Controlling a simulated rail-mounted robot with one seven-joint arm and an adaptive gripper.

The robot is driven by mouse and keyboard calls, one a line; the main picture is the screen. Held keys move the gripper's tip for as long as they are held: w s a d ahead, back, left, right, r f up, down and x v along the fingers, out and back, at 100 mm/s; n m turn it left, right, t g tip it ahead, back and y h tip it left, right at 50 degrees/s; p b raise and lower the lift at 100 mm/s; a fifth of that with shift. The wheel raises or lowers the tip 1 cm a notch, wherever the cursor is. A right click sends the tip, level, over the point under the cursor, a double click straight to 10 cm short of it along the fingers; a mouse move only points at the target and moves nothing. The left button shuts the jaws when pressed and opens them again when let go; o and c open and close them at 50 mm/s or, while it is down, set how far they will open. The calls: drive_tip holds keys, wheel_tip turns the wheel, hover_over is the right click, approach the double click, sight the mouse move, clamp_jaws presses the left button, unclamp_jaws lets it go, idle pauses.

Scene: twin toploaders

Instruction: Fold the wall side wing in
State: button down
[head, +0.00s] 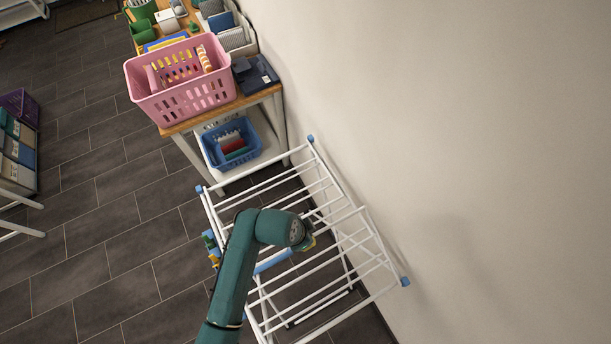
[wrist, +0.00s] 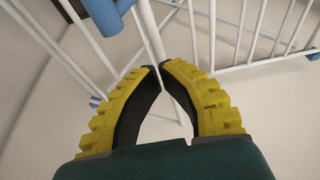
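The white drying rack (head: 292,185) stands beside the wall, with blue caps at its corners. Its wall side wing (head: 368,236) appears spread at the right, with a blue cap at its outer corner. My gripper (head: 311,243) is over the rack's middle in the head view, mostly hidden by my wrist. In the wrist view, the two yellow and black fingers of my gripper (wrist: 162,66) bow toward each other, their tips close together. A white rack bar (wrist: 149,28) runs to the narrow gap at the tips. I cannot tell whether the tips grip it or which part it belongs to.
A wooden-topped table (head: 196,118) behind the rack bears a pink basket (head: 190,97); a blue basket (head: 218,160) is on its lower shelf. The wall (head: 480,150) closely borders the rack on the right. Dark tiled floor (head: 100,240) is open on the left.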

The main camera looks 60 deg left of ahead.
drive_tip(key=shift+a+f+b, duration=1.2)
drive_tip(key=shift+f+b, duration=4.2)
drive_tip(key=shift+f, duration=2.1)
wheel_tip(320, 180, up, 10)
drive_tip(key=p, duration=1)
